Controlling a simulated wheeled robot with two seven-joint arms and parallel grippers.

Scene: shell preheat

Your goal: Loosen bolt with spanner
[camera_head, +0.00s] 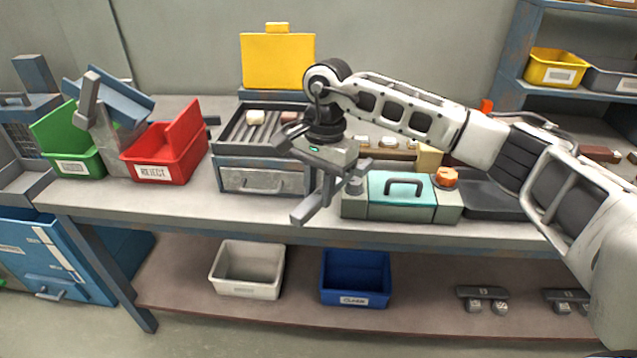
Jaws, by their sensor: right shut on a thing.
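My right gripper (318,190) hangs over the front edge of the bench, in front of the drawer unit and left of the teal-lidded box. It is shut on a slim grey bar-like tool (303,213), which looks like the spanner. The tool's near end points down and left, and its middle is partly hidden by the fingers. The tool appears clear of the bench top. I cannot make out the bolt in this view. My left gripper is not in view.
White (247,285) and blue (355,290) bins stand on the lower shelf.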

